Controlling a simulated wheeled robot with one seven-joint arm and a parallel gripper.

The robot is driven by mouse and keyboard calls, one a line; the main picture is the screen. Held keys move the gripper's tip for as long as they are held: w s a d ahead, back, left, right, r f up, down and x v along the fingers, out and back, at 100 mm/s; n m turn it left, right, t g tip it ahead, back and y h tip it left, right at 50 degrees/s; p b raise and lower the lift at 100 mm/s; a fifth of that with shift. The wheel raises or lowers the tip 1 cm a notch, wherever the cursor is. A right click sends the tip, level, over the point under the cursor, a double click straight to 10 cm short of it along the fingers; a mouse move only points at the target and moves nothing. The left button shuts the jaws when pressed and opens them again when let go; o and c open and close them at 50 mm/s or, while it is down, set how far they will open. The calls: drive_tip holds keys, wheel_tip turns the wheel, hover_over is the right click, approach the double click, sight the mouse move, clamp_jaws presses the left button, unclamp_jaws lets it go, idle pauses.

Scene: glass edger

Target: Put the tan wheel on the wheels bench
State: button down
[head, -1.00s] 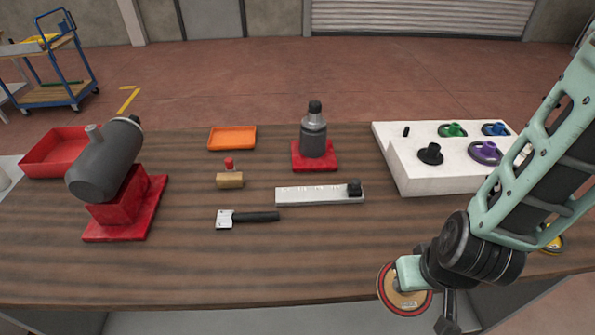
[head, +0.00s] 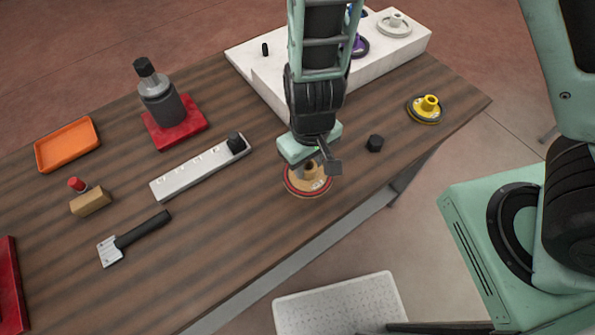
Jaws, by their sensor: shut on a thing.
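The tan wheel (head: 308,183), a disc with a red rim and a hub, is in the middle of the head view, over the front part of the brown wooden bench (head: 225,235). My gripper (head: 312,160) is shut on the tan wheel from above. The gripper hides part of the hub, and I cannot tell whether the wheel touches the bench. I cannot tell which surface is the wheels bench.
A white stepped rack (head: 405,45) holds wheels at the back. A yellow wheel (head: 425,108) and a black knob (head: 375,143) lie to the right. A grey strip (head: 195,170), red-based spindle (head: 165,105), scraper (head: 135,238) and orange tray (head: 67,143) are left.

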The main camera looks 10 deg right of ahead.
drive_tip(key=shift+f, duration=3.55)
drive_tip(key=c, duration=1)
unclamp_jaws()
wheel_tip(320, 180, up, 12)
drive_tip(key=p, duration=0.2)
wheel_tip(320, 180, up, 17)
drive_tip(key=n, duration=0.3)
hover_over(307, 179)
drive_tip(key=s+d, duration=0.5)
drive_tip(key=s, duration=0.2)
drive_tip(key=shift+s+a+r+y, duration=0.1)
drive_tip(key=shift+a+r+y, duration=0.05)
drive_tip(key=shift+y, duration=0.15)
